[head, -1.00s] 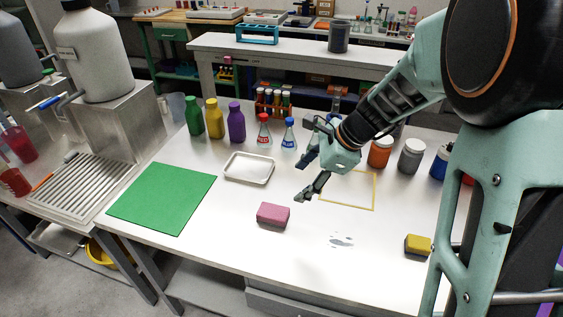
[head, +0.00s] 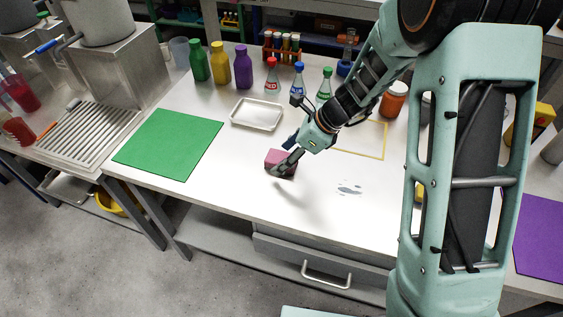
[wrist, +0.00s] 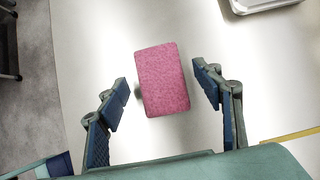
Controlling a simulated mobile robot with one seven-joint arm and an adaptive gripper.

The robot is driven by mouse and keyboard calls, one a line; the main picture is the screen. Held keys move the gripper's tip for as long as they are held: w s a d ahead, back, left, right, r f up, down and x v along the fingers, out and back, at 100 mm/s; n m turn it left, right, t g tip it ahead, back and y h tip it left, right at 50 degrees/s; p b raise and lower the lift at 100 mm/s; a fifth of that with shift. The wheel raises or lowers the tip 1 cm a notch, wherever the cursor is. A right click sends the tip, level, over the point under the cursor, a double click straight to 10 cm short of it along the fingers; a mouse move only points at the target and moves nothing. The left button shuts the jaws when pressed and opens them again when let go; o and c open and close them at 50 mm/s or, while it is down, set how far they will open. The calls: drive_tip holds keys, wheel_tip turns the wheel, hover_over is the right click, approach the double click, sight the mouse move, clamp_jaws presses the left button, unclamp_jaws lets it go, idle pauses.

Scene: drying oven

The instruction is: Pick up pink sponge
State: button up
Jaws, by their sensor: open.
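The pink sponge (head: 277,159) lies on the white table near its front edge, partly hidden behind a finger of my gripper in the head view. In the wrist view the pink sponge (wrist: 163,80) lies between and a little beyond the two blue-padded fingers, with a gap on each side. My gripper (head: 287,154) is open and empty, right at the sponge and pointing down at it. In the wrist view my gripper (wrist: 163,97) has its fingers spread wider than the sponge. I cannot tell the exact height of the fingertips above the table.
A white tray (head: 233,116) lies behind the sponge, and a green mat (head: 165,143) to the left. Several bottles, including a purple one (head: 243,68), stand at the back. A yellow outlined square (head: 384,142) is to the right. A yellow sponge (head: 419,190) is partly hidden by my arm.

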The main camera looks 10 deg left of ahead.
drive_tip(key=shift+x, duration=0.75)
drive_tip(key=shift+w+r, duration=0.1)
drive_tip(key=shift+c, duration=0.6)
drive_tip(key=c, duration=0.8)
drive_tip(key=shift+r, duration=0.6)
wheel_tip(320, 180, up, 2)
drive_tip(key=shift+r+p, duration=0.25)
drive_tip(key=shift+p, duration=0.2)
drive_tip(key=s+d+r, duration=0.4)
drive_tip(key=s, duration=0.1)
drive_tip(key=s+d+r+p, duration=0.1)
drive_tip(key=s+d+r, duration=0.4)
drive_tip(key=shift+s+d+r, duration=0.1)
drive_tip(key=shift+d+r, duration=0.05)
drive_tip(key=shift+d, duration=0.15)
